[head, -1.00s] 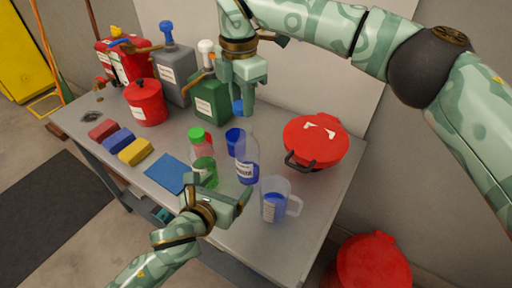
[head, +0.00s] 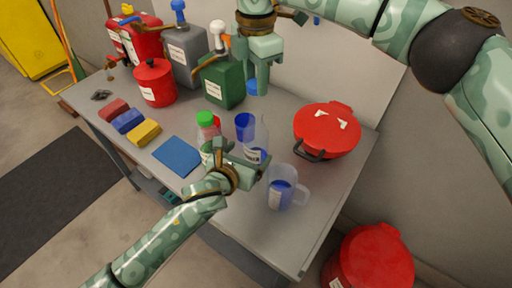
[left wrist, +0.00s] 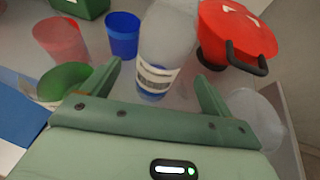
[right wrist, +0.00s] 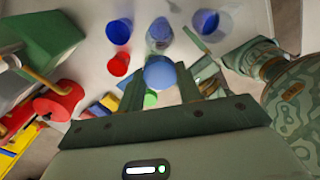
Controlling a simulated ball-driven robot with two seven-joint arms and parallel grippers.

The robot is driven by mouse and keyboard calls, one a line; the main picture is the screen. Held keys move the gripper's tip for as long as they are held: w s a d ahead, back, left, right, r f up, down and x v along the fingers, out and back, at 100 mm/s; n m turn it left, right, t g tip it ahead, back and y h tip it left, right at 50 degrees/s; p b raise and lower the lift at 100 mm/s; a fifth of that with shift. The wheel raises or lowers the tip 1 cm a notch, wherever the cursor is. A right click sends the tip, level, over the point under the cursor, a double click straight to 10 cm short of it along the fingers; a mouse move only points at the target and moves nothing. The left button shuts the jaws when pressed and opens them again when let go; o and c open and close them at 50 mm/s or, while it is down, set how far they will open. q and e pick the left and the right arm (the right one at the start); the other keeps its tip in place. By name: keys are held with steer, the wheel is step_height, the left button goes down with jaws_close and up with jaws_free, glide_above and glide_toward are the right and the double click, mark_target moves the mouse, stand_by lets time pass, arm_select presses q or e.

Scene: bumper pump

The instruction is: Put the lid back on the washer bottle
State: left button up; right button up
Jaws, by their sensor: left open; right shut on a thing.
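The washer bottle (head: 257,153) is a clear, labelled bottle with blue liquid, upright on the bench with no lid on it. It also shows in the left wrist view (left wrist: 163,50). My left gripper (left wrist: 158,78) is open, with a finger on each side of the bottle's lower part; I cannot tell whether they touch it. In the head view the left gripper (head: 243,166) partly hides the bottle. My right gripper (head: 260,82) is shut on the blue lid (right wrist: 160,73) and holds it in the air, above and behind the bottle. The lid also shows in the head view (head: 253,89).
A blue cup (head: 244,127), a red cup (head: 216,122) and a green-capped bottle (head: 205,119) stand close left of the bottle. A measuring jug (head: 281,192) stands in front, a red lidded pan (head: 327,130) to the right. Canisters line the back. The front right bench is clear.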

arm_select(q)
steer(key=x, duration=0.6)
steer(key=shift+w+d, duration=0.1)
steer(key=c, duration=1.5)
arm_select(e)
glide_above(256, 113)
steer(key=shift+f, duration=2.45)
steer(key=shift+f, duration=0.1)
steer(key=shift+s+f, duration=0.1)
steer(key=shift+f, duration=0.7)
steer(key=shift+f, duration=0.55)
